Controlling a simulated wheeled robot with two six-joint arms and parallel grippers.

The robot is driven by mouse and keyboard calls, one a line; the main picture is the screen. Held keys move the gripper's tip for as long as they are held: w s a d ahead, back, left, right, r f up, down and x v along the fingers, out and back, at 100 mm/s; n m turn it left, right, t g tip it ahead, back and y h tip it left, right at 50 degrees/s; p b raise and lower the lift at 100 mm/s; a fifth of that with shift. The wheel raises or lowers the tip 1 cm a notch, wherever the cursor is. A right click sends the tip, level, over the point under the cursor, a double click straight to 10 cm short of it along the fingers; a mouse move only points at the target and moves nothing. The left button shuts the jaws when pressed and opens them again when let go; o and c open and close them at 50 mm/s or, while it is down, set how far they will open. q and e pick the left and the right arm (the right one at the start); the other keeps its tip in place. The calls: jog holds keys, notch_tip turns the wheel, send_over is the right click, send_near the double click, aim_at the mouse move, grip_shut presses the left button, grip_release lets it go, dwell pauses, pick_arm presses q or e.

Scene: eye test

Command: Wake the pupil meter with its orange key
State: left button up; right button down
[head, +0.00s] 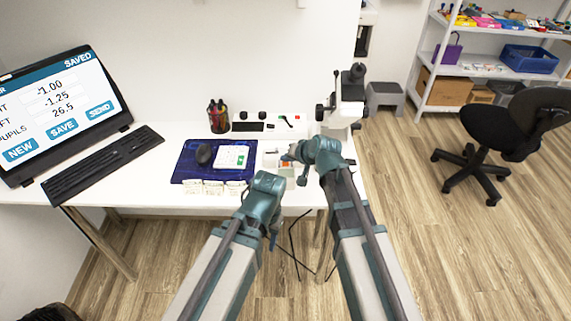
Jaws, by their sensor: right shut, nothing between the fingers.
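A small pale device with an orange patch (285,164), which looks like the pupil meter with its orange key, lies near the table's front edge. My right gripper (291,153) is shut and empty, just above or at the far side of the device. I cannot tell whether it touches the key. My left gripper (273,240) hangs low in front of the table edge, mostly hidden by its own wrist, and its jaws cannot be made out.
A monitor (62,110) and keyboard (103,165) are left.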

aim_at(287, 168)
jog(key=shift+f+b, duration=0.45)
jog(key=shift+b, duration=0.05)
dwell(0.6)
jog(key=shift+r, duration=0.1)
jog(key=shift+r+p, duration=0.8)
jog(key=shift+p, duration=0.15)
jog(key=shift+r, duration=0.1)
notch_tip(287, 168, up, 5)
jog(key=p, duration=0.5)
jog(key=shift+s, duration=0.1)
dwell(0.5)
